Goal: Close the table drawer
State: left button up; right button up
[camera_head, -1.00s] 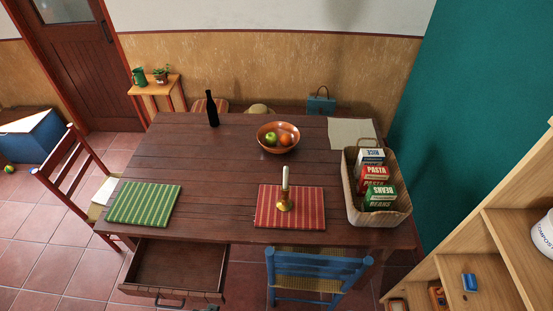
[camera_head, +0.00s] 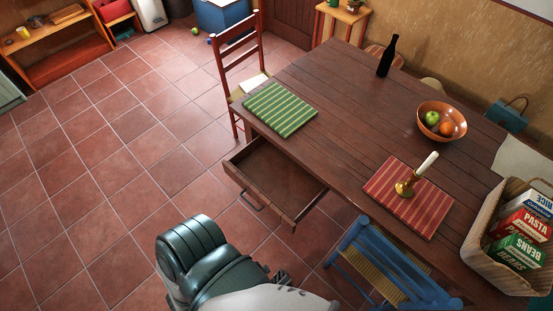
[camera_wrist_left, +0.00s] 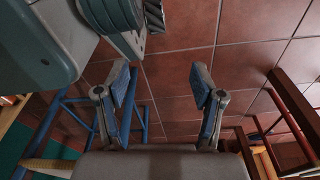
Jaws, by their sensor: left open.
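The dark wooden table drawer (camera_head: 272,178) is pulled out from the table's front left side, below the green striped mat. It looks empty inside, and its dark handle (camera_head: 251,202) is on the front panel. My left arm reaches in from the bottom of the head view. Its gripper is mostly hidden there behind the arm, with small dark parts showing below the drawer, apart from it. In the left wrist view my left gripper (camera_wrist_left: 160,85) is open and empty, with floor tiles between its fingers. My right gripper is not in view.
The wooden table (camera_head: 335,120) carries mats, a bottle, a fruit bowl, a candle and a basket (camera_head: 486,262) of boxes. A blue chair (camera_head: 365,262) stands right of the drawer, a red chair (camera_head: 238,62) at the table's left end. The tiled floor on the left is clear.

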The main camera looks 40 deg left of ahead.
aim_at(286, 191)
jog(key=u, duration=1.85)
